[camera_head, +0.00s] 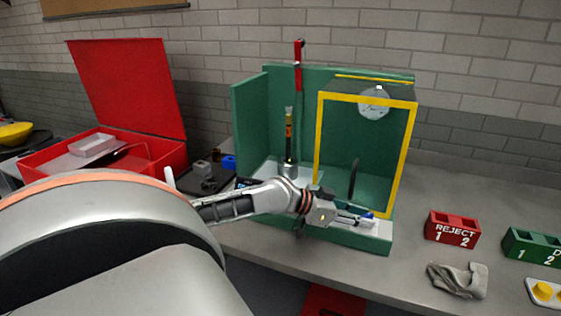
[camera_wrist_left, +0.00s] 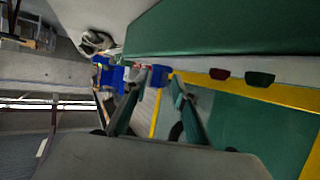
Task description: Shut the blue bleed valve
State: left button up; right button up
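The blue bleed valve (camera_head: 368,215) shows as a small blue piece at the low front edge of the green chassis (camera_head: 340,236), partly hidden by my left gripper (camera_head: 358,217). In the left wrist view, my left gripper (camera_wrist_left: 159,77) has its two fingers apart. A blue block (camera_wrist_left: 158,75) shows in the gap between the fingertips. A larger blue piece (camera_wrist_left: 110,76) lies just left of the left finger. I cannot tell whether either finger touches blue. My right gripper is in neither view.
A yellow-framed clear guard (camera_head: 318,140) stands behind the gripper. A red REJECT block (camera_head: 452,227), a grey cloth (camera_head: 458,280) and a green block (camera_head: 530,245) stand right. An open red toolbox (camera_head: 165,160) is left.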

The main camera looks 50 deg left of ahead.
pick_arm(q)
jog(key=shift+w+a+m+h+b, duration=0.1)
jog(key=shift+a+m+h+b, duration=0.05)
jog(key=shift+m+h+b, duration=0.4)
